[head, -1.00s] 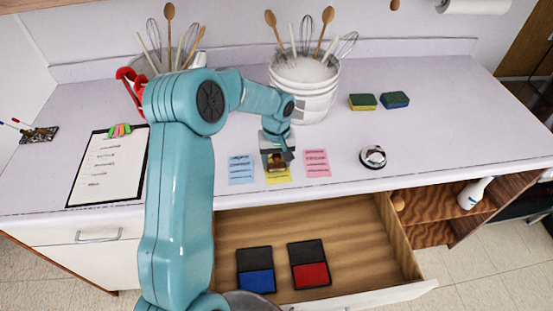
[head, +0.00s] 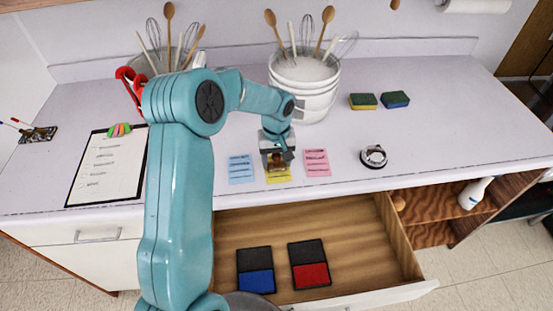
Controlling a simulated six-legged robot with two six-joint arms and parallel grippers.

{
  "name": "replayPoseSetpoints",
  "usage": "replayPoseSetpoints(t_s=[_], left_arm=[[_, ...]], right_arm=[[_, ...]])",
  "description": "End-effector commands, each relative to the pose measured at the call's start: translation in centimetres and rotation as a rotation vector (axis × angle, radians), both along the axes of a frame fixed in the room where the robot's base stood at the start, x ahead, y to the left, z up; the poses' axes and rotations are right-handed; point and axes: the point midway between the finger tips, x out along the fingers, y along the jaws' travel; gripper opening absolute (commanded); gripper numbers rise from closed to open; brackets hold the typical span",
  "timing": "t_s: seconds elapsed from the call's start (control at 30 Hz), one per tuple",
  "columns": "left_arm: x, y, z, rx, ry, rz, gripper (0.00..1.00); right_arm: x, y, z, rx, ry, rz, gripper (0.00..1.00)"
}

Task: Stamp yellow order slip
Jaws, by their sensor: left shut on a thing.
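The yellow order slip (head: 279,177) lies on the counter between a blue slip (head: 241,169) and a pink slip (head: 317,163). My left gripper (head: 277,158) is over the slip and shut on a small brown stamp (head: 277,162). The gripper and stamp hide the slip's upper part. I cannot tell whether the stamp's underside touches the paper. A blue ink pad (head: 257,282) and a red ink pad (head: 311,275) lie open in the drawer. My right gripper is not in view.
The open drawer (head: 350,225) juts out in front of the counter. A service bell (head: 374,157) stands to the right, a clipboard (head: 107,178) to the left. White buckets of utensils (head: 305,90) and two sponges (head: 363,101) are behind.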

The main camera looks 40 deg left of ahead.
Motion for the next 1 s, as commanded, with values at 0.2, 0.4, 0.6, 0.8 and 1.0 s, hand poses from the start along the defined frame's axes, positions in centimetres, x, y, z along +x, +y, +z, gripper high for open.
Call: replayPoseSetpoints(t_s=[0.2, 0.4, 0.6, 0.8, 1.0], left_arm=[[-0.1, 0.0, -0.1, -0.001, 0.003, 0.000, 0.39], [-0.1, 0.0, 0.1, -0.001, 0.003, 0.000, 0.39], [0.0, 0.0, 1.7, 0.000, 0.000, 0.000, 0.39], [0.0, 0.0, 3.5, 0.000, 0.001, 0.000, 0.39], [0.0, 0.0, 5.3, 0.001, -0.001, 0.000, 0.39]], right_arm=[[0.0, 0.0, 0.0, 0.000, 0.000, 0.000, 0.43], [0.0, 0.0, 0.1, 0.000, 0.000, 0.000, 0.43], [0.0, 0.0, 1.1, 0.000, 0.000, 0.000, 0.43], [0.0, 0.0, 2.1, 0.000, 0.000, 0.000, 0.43], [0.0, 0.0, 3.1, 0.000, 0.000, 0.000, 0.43]])
